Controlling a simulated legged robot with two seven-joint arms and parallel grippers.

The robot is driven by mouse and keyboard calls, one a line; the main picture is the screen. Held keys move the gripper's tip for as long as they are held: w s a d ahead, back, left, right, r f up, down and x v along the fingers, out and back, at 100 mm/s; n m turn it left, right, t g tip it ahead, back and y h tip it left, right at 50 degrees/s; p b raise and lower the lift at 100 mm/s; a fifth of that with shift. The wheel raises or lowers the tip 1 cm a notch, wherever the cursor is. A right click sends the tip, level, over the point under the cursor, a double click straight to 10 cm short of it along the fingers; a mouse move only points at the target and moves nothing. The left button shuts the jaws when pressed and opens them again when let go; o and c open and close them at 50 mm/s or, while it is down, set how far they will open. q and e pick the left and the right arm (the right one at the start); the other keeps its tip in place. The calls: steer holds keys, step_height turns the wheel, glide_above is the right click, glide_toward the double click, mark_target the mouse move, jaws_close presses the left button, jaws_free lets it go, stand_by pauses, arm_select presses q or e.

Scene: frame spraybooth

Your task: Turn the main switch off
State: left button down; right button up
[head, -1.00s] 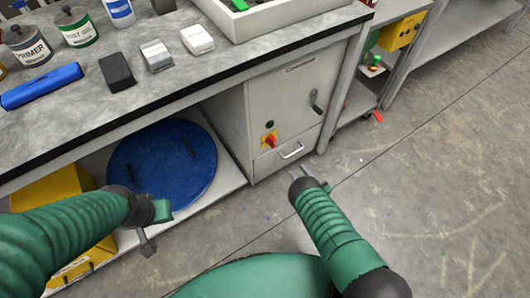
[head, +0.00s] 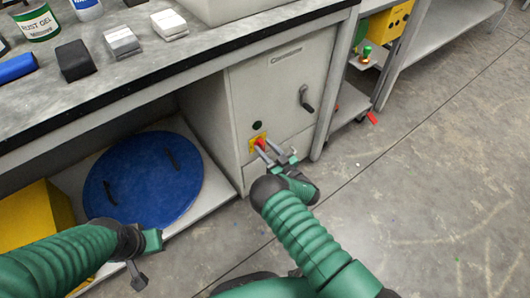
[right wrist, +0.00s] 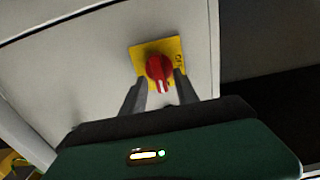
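The main switch (head: 259,143) is a red rotary knob on a yellow plate, low on the front of the grey cabinet (head: 274,88). It also shows in the right wrist view (right wrist: 159,67), where a white mark on the knob points down. My right gripper (head: 266,150) is in front of the switch, its two fingers apart. In the right wrist view the fingertips (right wrist: 159,80) are on either side of the knob's lower part; I cannot tell whether they touch it. My left gripper (head: 146,258) hangs at the lower left, away from the switch, and its finger gap is unclear.
A dark round button (head: 257,125) is just above the switch, and a dark lever handle (head: 306,98) is on the cabinet door. The worktop (head: 130,78) overhangs above. A blue round lid (head: 145,185) leans on the lower shelf to the left. The floor at right is open.

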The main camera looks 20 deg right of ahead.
steer(key=shift+w+a+r, duration=0.1)
steer(key=shift+a, duration=0.05)
jaws_close()
steer(key=shift+n, duration=0.3)
steer(key=shift+a+n+p, duration=0.15)
steer(key=shift+n+p, duration=0.7)
steer(key=shift+n, duration=0.35)
steer(key=n, duration=0.2)
steer(key=n+p, duration=0.1)
steer(key=shift+s+a+n, duration=0.2)
steer(key=shift+a+n, duration=0.05)
steer(key=shift+n, duration=0.15)
steer(key=n, duration=0.3)
steer(key=f+n, duration=0.1)
steer(key=n, duration=0.3)
steer(key=f+n, duration=0.1)
steer(key=n, duration=0.3)
steer(key=shift+s+a, duration=0.2)
steer(key=shift+a, duration=0.2)
steer(key=shift+f, duration=0.1)
